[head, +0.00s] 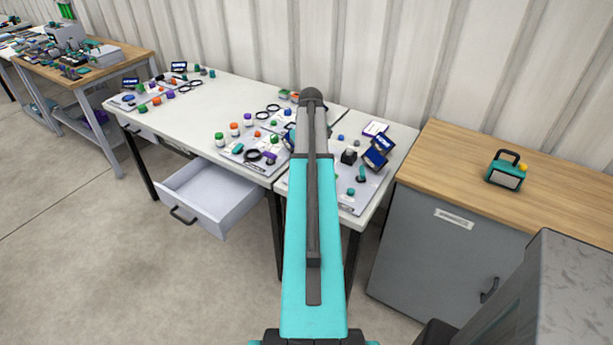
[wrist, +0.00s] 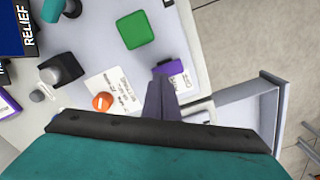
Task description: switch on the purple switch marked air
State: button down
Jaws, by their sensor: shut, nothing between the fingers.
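In the wrist view a purple block-like part (wrist: 168,68) shows just beyond my fingertips, beside a small white label. I cannot read the label or tell whether this is the switch marked air, nor its on or off position. My gripper (wrist: 160,86) is shut and empty, with its tips close to the purple part; I cannot tell whether they touch. In the head view my arm covers the middle of the benches and hides my gripper.
An orange knob (wrist: 102,101), a green square part (wrist: 135,30) and a black block (wrist: 62,70) stand near my fingers. An open drawer (head: 212,193) juts from the white bench (head: 215,95). A grey cabinet (head: 440,245) with a wooden top stands at the right.

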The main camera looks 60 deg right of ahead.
jog(key=shift+r+p, duration=1.5)
jog(key=shift+r, duration=1)
